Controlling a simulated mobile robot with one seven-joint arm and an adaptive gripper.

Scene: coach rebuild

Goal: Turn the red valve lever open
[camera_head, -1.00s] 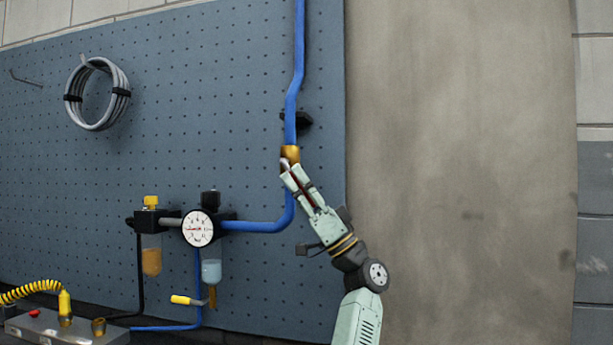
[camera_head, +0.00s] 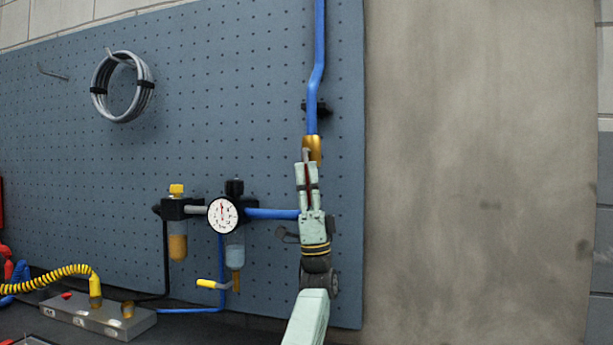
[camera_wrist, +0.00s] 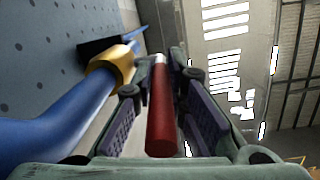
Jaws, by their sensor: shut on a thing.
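The brass valve (camera_head: 313,147) sits on the blue vertical pipe near the right edge of the pegboard. Its red lever (camera_wrist: 161,112) lies lengthwise between the fingers in the wrist view. In the head view the lever points down from the valve, close to in line with the pipe, and the fingers hide much of it. My gripper (camera_head: 307,172) is shut on the lever, just below the valve. The brass valve also shows at the upper left in the wrist view (camera_wrist: 108,67).
The blue pipe (camera_head: 318,60) runs up beside a dark bracket. A pressure gauge (camera_head: 222,215) with its needle near upright stands left of my arm. A coiled hose (camera_head: 122,87) hangs at the upper left. The plain wall (camera_head: 480,170) at right is clear.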

